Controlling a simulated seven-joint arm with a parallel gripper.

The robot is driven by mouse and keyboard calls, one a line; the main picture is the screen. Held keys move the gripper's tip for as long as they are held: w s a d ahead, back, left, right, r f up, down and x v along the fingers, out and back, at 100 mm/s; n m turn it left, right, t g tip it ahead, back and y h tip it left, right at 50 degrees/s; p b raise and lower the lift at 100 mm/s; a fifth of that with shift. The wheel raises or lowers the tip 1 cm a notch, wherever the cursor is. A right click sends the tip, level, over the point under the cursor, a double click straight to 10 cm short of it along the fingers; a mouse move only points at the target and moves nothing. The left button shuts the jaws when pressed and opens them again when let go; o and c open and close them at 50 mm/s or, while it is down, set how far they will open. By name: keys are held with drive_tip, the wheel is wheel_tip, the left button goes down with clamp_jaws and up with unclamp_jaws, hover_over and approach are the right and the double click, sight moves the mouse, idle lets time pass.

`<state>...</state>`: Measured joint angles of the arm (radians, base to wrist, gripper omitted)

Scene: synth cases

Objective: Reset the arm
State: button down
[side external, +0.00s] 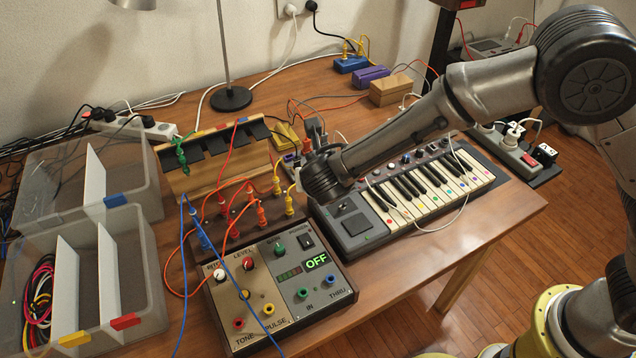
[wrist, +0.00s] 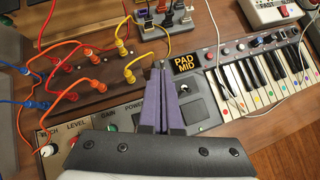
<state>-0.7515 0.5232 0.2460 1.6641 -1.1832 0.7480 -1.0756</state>
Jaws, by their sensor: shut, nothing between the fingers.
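My gripper (wrist: 160,70) has its two purple fingers pressed together with nothing between them in the wrist view. They show over the gap between the patch-jack strip and the keyboard (wrist: 262,78), beside a small display reading PAD MID (wrist: 186,63). In the side view my arm reaches in from the right, and its wrist end hangs over the left end of the keyboard (side external: 436,187). The fingers cannot be made out there.
A control box (side external: 318,292) reading OFF stands in front, with orange, yellow and blue cables (side external: 186,245) rising from the jacks. Clear bins (side external: 150,280) stand at left, a lamp (side external: 231,98) behind. A power strip (side external: 512,150) lies right of the keyboard. Bare table shows at front right.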

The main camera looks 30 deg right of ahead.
drive_tip(key=shift+s+a+r, duration=0.2)
drive_tip(key=shift+s+r, duration=0.1)
drive_tip(key=shift+r, duration=0.4)
